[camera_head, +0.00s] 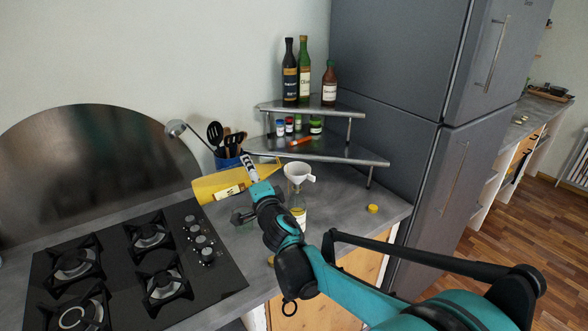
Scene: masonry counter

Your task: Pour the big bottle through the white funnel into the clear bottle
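The big bottle (207,187), yellow with a pale label, is tipped nearly on its side, its narrow end pointing right towards the white funnel (299,171). The funnel sits in the top of the clear bottle (299,211), which stands upright on the counter, partly hidden behind my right arm. My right gripper (248,167) lies across the big bottle near its middle and appears shut on it. I cannot tell whether anything is flowing. My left gripper is not in view.
A yellow cap (372,208) lies on the counter right of the clear bottle. The black hob (140,262) is at left. Behind are a blue utensil pot (228,160) and a corner shelf (345,152) with bottles and jars. A grey fridge (388,130) bounds the right.

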